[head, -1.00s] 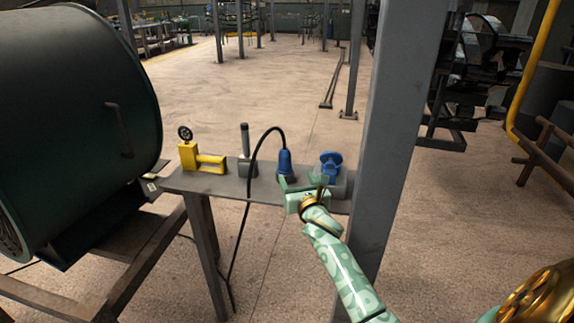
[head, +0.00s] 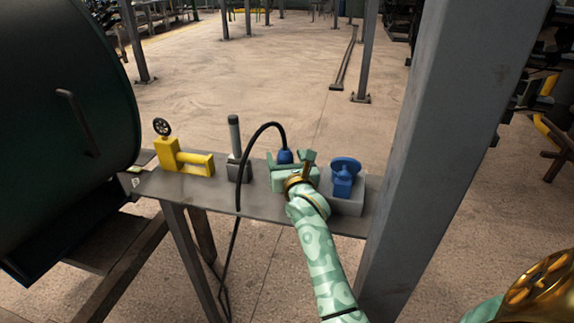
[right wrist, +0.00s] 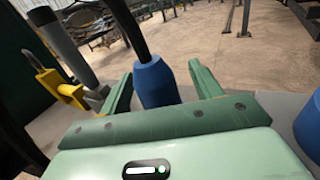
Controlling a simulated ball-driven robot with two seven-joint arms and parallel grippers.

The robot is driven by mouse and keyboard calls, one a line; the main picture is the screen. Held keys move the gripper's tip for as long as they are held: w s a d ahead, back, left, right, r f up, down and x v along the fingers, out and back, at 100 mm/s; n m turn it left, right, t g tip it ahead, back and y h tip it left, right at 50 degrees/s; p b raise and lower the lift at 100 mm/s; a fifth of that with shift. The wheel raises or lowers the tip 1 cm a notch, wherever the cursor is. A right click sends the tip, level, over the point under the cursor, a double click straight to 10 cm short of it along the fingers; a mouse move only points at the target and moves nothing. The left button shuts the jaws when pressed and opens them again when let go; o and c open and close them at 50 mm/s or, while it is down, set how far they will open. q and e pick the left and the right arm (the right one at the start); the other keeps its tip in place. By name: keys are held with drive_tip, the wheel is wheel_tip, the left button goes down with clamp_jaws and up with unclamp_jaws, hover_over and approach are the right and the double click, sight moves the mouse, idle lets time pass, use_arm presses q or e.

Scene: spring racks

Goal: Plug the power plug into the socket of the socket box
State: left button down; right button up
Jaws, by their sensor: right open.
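The blue power plug (head: 285,156) stands upright on the narrow grey table, its black cable (head: 256,135) arching from its top to the left and down to the floor. The socket box (head: 347,205) is a grey block just right of the plug, with a blue socket (head: 343,178) and round lid. My right gripper (head: 289,161) is open in front of the plug and hides its lower part. In the right wrist view the plug (right wrist: 156,82) shows between the two green fingers, with visible gaps on both sides. My left gripper is not in view.
A yellow tool with a gauge (head: 185,161) and a grey post on a block (head: 236,150) stand left of the plug. A large dark green drum (head: 60,120) is at the left. A grey steel column (head: 455,130) rises right of the socket box.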

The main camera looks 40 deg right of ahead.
drive_tip(key=shift+w, duration=0.25)
drive_tip(key=shift+s+a+r, duration=0.3)
drive_tip(key=shift+r, duration=0.1)
drive_tip(key=shift+d+f, duration=0.1)
drive_tip(key=c, duration=1.2)
